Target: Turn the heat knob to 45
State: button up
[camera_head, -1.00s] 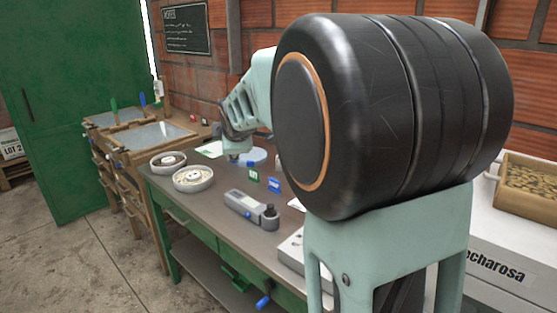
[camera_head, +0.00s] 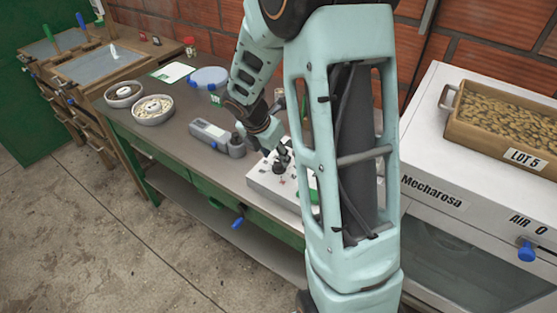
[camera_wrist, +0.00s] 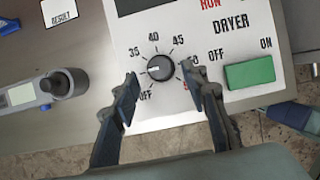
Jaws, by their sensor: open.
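The heat knob (camera_wrist: 160,67) is a small black dial on a white panel (camera_wrist: 150,118) labelled DRYER, in the wrist view. Marks 35, 40, 45, 50 and OFF run round it. Its pale pointer line faces left, below the 35 mark. My gripper (camera_wrist: 159,80) is open, with one fingertip on each side of the knob; whether they touch it I cannot tell. In the head view my gripper (camera_head: 281,163) is over the white control box (camera_head: 262,187), and the knob itself cannot be made out there.
A green switch (camera_wrist: 250,73) between OFF and ON is right of the knob. A grey handheld meter (camera_head: 212,135) lies left of the box. Round dishes (camera_head: 153,109) stand farther left. A white oven (camera_head: 440,165) with a tray of beans (camera_head: 510,110) is at right.

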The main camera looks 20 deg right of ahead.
aim_at(279, 162)
jog(key=shift+x, duration=1.95)
jog(key=shift+c, duration=0.7)
grip_shut()
